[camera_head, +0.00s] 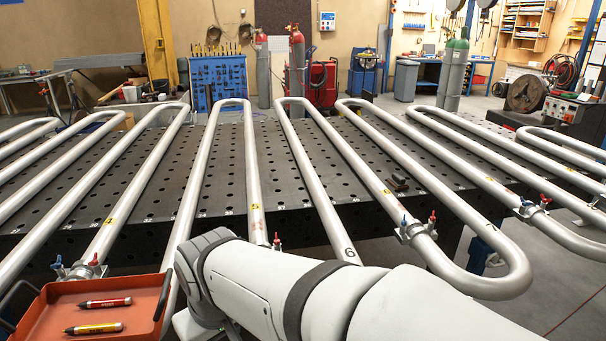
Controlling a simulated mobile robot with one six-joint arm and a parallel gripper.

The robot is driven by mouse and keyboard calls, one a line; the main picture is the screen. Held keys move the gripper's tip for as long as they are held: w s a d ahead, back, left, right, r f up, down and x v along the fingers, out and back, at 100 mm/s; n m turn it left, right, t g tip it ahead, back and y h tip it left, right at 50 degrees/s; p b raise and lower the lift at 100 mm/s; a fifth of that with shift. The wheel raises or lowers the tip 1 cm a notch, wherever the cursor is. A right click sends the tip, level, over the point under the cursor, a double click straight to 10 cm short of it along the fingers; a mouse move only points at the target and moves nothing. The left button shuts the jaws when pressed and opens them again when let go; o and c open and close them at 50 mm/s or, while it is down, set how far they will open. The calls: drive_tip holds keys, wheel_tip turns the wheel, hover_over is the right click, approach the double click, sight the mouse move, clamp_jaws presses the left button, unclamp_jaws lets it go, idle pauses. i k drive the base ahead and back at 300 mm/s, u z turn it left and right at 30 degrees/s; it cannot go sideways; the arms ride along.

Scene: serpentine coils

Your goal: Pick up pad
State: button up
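A small dark, brownish object (398,183) lies on the black perforated table (150,205), between two silver pipes right of centre. It may be the pad, but it is too small to tell. No other thing in view clearly looks like a pad. My white arm reaches in from the bottom right toward the lower left and bends downward there. My gripper is not in view; it is below the picture or hidden by the arm.
Long silver serpentine pipes (252,165) run across the table, with narrow gaps between them. Red and blue valve clamps (415,231) sit on several pipes. An orange tray (60,302) at the lower left holds a red marker (105,302) and a yellow marker (93,328).

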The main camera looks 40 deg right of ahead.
sight(396, 181)
drive_tip(key=z, duration=2)
